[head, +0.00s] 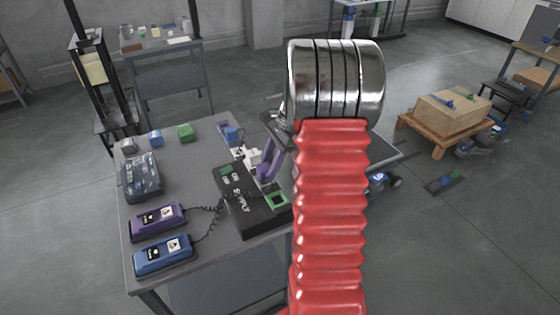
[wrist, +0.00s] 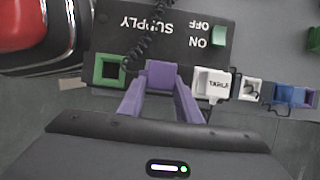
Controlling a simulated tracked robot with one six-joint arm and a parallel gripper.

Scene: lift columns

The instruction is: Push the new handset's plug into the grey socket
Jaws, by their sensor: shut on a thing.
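My gripper (wrist: 158,92) has purple fingers, closed on a small purple plug (wrist: 161,73) at the edge of the black supply box (wrist: 185,45). In the head view my gripper (head: 267,160) is beside the box (head: 240,205), partly hidden by my red arm. A coiled dark cord (wrist: 135,50) runs over the box near the plug. A purple handset (head: 157,221) and a blue handset (head: 163,256) lie on the table, with coiled cords towards the box. I cannot tell whether the plug is seated, and I cannot clearly make out the grey socket, possibly hidden behind the plug.
A green-framed socket (wrist: 109,70) is left of the plug in the wrist view; a white labelled plug (wrist: 212,83) is close on its right. Further right are a pale part (wrist: 250,89) and blue part (wrist: 292,95). Several small blocks stand at the table's (head: 190,165) back.

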